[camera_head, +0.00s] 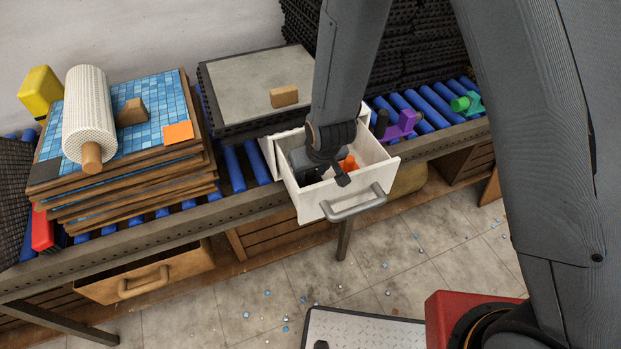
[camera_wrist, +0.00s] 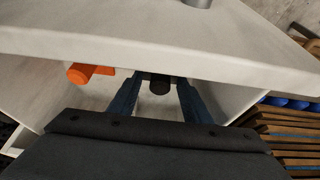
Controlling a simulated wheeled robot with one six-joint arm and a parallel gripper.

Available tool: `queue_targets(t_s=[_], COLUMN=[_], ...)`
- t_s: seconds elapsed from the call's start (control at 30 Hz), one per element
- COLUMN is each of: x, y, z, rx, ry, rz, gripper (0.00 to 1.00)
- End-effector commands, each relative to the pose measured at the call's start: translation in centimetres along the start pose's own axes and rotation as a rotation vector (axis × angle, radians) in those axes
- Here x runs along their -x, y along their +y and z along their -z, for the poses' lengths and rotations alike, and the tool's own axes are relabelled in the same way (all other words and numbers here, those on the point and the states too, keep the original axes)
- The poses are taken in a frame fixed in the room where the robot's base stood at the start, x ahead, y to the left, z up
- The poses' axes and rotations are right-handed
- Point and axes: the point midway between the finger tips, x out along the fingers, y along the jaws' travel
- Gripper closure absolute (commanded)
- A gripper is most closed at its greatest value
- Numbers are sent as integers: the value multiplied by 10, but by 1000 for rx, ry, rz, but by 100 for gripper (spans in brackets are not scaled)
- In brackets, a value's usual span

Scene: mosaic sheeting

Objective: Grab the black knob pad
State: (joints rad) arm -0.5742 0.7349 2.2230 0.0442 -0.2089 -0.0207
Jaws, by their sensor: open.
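An open white drawer (camera_head: 310,206) with a grey handle (camera_head: 355,204) stands out over the front of the roller conveyor. My gripper (camera_head: 342,178) reaches down into it. In the wrist view my gripper (camera_wrist: 160,80) is open, its two dark blue fingers pointing towards the drawer's front panel (camera_wrist: 150,45). A black round knob (camera_wrist: 159,87) shows between the fingertips, with a gap visible on its sides. It looks like the knob of the black knob pad; the rest of it is hidden. In the head view my wrist covers that spot.
An orange tool (camera_wrist: 82,73) lies in the drawer to the left of the fingers in the wrist view; it also shows in the head view (camera_head: 349,163). The drawer walls are close around my gripper. A purple piece (camera_head: 400,125) and a stack of mosaic sheets (camera_head: 130,190) stand on the conveyor.

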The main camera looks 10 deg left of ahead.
Motion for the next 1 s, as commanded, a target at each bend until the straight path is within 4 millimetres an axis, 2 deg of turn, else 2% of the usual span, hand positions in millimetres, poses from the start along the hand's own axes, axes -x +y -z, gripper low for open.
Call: queue_targets(t_s=[0.13, 0.4, 0.77, 1.0], x=[0, 0, 2, 20], y=[0, 0, 0, 0], z=[0, 0, 2, 10], rx=[0, 0, 0, 1], ry=[0, 0, 1, 5], rz=[0, 0, 0, 0], gripper=[56, 100, 100, 100])
